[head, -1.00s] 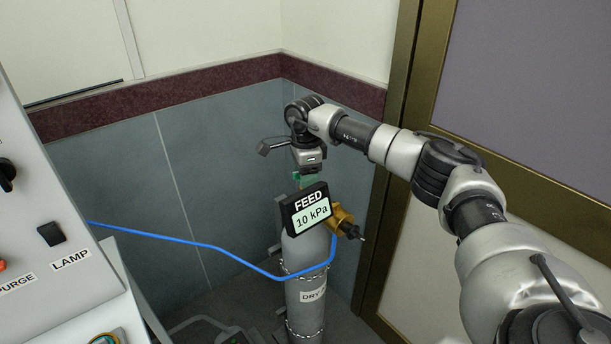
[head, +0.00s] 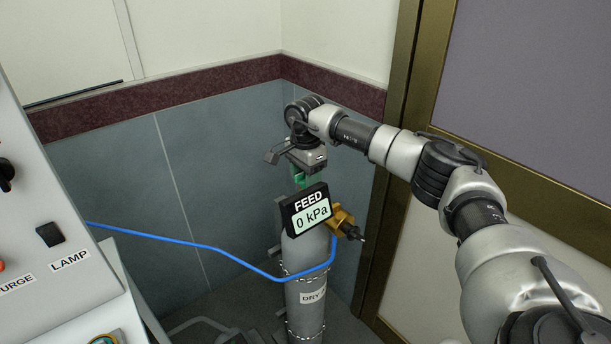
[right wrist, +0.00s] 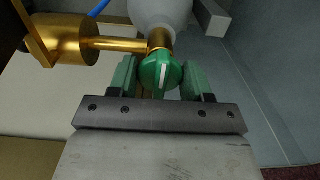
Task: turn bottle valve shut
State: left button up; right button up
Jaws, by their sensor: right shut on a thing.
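The grey gas bottle (head: 304,262) stands upright in the corner, with a sign reading FEED 0 kPa (head: 310,211) in front of its top. The green valve knob (right wrist: 161,74), with a white line on its face, sits on top of the bottle, beside the brass fitting. My right gripper (head: 300,180) points down at the valve from above. In the right wrist view its green fingers (right wrist: 160,78) stand on both sides of the knob, shut on it. In the head view the sign and the gripper hide most of the knob. My left gripper is not in view.
A brass regulator (head: 341,220) sticks out to the right of the bottle. A blue hose (head: 215,247) runs from the bottle to the left. A chain (head: 305,272) goes round the bottle. A panel with a LAMP switch (head: 50,234) stands at the left.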

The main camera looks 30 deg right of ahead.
jog(key=shift+r, duration=0.2)
jog(key=o, duration=0.9)
jog(key=shift+f, duration=0.1)
notch_tip(320, 180, up, 11)
jog(key=shift+f+b, duration=0.1)
jog(key=shift+b, duration=0.7)
jog(key=shift+f, duration=0.1)
